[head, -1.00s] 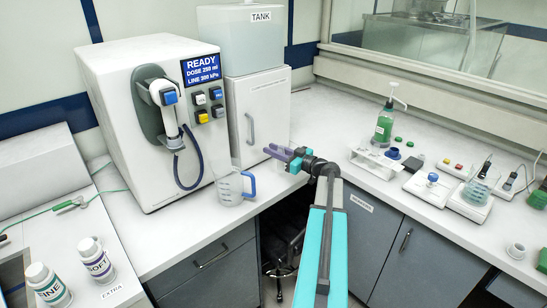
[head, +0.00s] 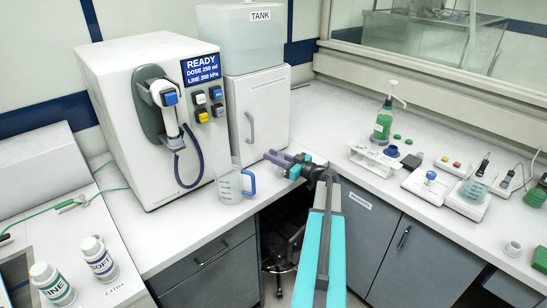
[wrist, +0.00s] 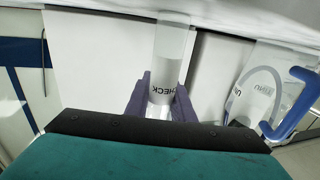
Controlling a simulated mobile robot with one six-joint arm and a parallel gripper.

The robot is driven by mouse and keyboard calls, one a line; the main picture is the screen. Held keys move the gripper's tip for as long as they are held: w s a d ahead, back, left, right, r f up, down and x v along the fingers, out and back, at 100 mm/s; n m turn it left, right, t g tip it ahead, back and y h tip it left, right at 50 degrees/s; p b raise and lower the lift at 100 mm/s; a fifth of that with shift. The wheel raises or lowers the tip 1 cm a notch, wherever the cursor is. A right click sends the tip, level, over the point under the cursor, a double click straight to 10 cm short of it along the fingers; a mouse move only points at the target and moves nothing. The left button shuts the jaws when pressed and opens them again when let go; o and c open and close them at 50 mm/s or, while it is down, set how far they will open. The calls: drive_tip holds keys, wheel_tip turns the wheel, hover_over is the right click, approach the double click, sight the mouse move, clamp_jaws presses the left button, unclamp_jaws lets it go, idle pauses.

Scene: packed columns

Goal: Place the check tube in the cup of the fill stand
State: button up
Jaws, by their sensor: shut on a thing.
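The check tube (wrist: 172,48) is clear with a white band lettered CHECK, reading upside down in the wrist view. My gripper (wrist: 161,98) is shut on it, with a purple finger on each side. In the head view my gripper (head: 279,159) is over the counter by the white cabinet, right of the clear jug; the tube is hard to make out there. I cannot tell for certain which thing is the fill stand; a white rack (head: 370,158) and a small blue cup-like piece (head: 391,151) stand on the right counter.
The clear jug (head: 229,187) with a blue handle stands close left of my gripper. The white dosing machine (head: 125,120) is behind it. A green pump bottle (head: 383,124) and several small devices occupy the right counter. The counter between cabinet and rack is clear.

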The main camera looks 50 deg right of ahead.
drive_tip(key=o, duration=1)
drive_tip(key=shift+r+p, duration=0.2)
drive_tip(key=shift+p, duration=0.15)
drive_tip(key=shift+s+f, duration=0.2)
drive_tip(key=s+d+b, duration=0.1)
drive_tip(key=s+b, duration=0.4)
drive_tip(key=s, duration=0.6)
drive_tip(key=shift+s+d+b, duration=0.25)
drive_tip(key=shift+d+b, duration=0.1)
drive_tip(key=shift+d, duration=0.05)
drive_tip(key=shift+r, duration=0.1)
